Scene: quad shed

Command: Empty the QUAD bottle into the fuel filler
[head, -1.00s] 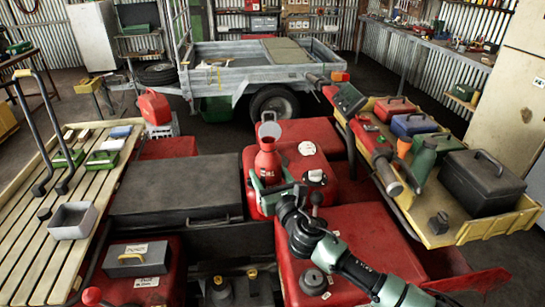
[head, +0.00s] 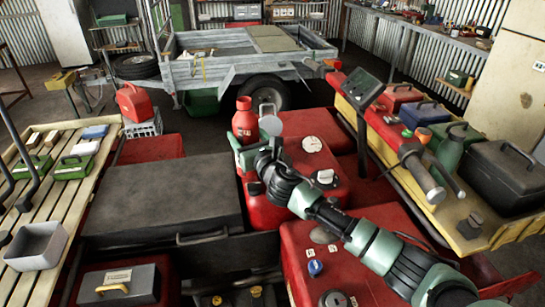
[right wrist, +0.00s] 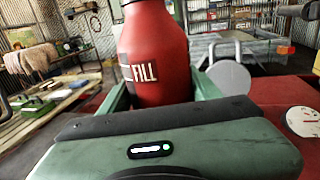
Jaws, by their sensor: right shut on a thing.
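A red bottle (head: 244,122) stands upright in my right gripper (head: 247,150), which is shut around its body. In the right wrist view the bottle (right wrist: 152,55) shows the word FILL; I cannot read QUAD on it, and its top is cut off. Just right of the bottle is a raised round grey lid (head: 270,123) over the red bodywork, which also shows in the right wrist view (right wrist: 228,80). The filler opening is not visible; my right gripper and arm cover the area below the lid. My left gripper is not in view.
A white dial (head: 312,144) sits on the red bodywork right of the lid. A black seat (head: 160,205) lies left of my arm. A yellow rack (head: 490,225) with boxes is on the right, a slatted rack (head: 25,215) on the left. A trailer (head: 230,55) stands behind.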

